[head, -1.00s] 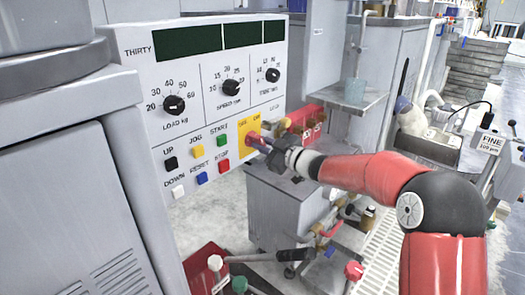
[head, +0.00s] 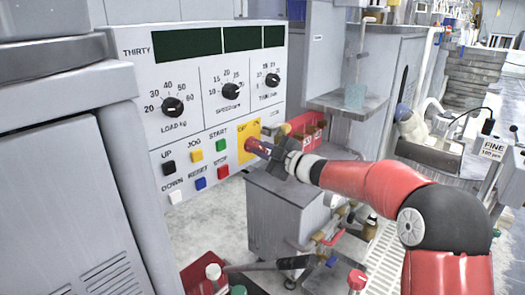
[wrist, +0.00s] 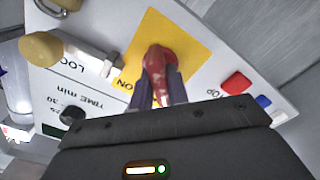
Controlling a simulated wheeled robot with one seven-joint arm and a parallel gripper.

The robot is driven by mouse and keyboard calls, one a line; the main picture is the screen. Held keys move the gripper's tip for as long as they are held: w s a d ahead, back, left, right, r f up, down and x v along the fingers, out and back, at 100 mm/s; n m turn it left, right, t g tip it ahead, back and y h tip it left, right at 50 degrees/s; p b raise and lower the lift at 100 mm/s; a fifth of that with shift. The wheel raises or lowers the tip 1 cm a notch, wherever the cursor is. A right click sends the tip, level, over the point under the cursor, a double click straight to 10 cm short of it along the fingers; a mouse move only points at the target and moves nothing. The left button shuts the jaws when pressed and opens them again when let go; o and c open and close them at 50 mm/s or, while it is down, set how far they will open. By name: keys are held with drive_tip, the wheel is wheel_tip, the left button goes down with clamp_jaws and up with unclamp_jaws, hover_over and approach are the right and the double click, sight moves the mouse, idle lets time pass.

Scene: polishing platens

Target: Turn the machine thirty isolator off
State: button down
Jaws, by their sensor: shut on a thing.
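The machine panel (head: 140,75) carries the word THIRTY at its upper left. The isolator is a red handle (wrist: 157,65) on a yellow plate (wrist: 185,45) at the panel's lower right. The yellow plate also shows in the head view (head: 243,131). My gripper (wrist: 160,88) is shut on the red handle, with one dark finger on each side of it. The word ON shows on the plate beside the handle in the wrist view.
Push buttons, such as the red STOP button (head: 223,172), sit left of the isolator. Dial knobs (head: 231,91) are above. A red lock box (head: 308,130) is just right of the panel. A grey cabinet (head: 285,210) stands below my wrist.

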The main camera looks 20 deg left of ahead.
drive_tip(key=shift+f, duration=0.1)
drive_tip(key=c, duration=1.4)
unclamp_jaws()
drive_tip(key=shift+o, duration=0.2)
drive_tip(key=shift+d, duration=0.1)
drive_tip(key=v, duration=0.7)
drive_tip(key=shift+d, duration=0.35)
drive_tip(key=shift+s, duration=0.15)
